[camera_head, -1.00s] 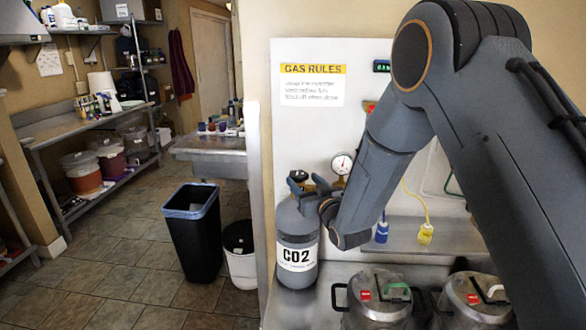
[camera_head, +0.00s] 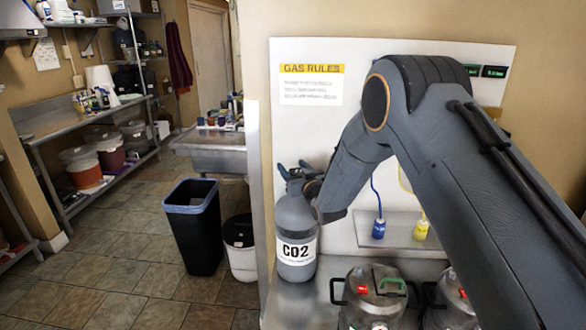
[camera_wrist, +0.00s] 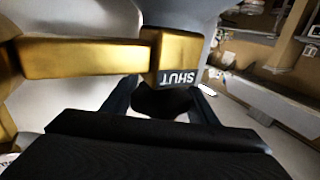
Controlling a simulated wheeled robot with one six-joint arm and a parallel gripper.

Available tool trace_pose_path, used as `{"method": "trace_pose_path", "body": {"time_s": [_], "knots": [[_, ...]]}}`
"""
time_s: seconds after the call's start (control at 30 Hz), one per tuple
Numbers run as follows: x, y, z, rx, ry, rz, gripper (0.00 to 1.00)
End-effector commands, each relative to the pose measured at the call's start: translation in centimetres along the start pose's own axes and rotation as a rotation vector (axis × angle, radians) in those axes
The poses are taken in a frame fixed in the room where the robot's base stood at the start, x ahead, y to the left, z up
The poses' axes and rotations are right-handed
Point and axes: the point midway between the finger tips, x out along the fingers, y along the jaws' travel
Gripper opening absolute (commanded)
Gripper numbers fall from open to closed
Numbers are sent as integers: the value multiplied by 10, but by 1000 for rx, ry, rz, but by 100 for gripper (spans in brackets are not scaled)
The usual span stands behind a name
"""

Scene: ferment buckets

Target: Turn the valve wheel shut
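The grey CO2 cylinder (camera_head: 297,226) stands upright on the metal bench at the left end of the white panel. In the wrist view, its brass valve (camera_wrist: 90,58) fills the upper left, with a SHUT label (camera_wrist: 178,77) upside down in the picture. The dark valve wheel (camera_wrist: 165,103) sits between the two fingers of my gripper (camera_wrist: 165,93). The fingers lie along both sides of the wheel and look shut on it. In the head view, my arm reaches down to the cylinder's top and hides most of the valve; the gauge is hidden.
A blue connector (camera_head: 378,229) and a yellow connector (camera_head: 421,231) hang behind. A black bin (camera_head: 192,225) and white bucket (camera_head: 240,247) stand on the floor to the left.

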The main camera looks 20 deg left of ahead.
Motion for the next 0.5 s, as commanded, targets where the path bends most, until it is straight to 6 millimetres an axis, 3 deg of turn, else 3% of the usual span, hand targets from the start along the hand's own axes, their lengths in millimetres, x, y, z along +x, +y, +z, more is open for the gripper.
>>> {"method": "trace_pose_path", "body": {"time_s": [0.03,0.17,0.5], "knots": [[0,0,0,0,0,0,44],[0,0,0,0,0,0,25],[0,0,0,0,1,53,25]]}}
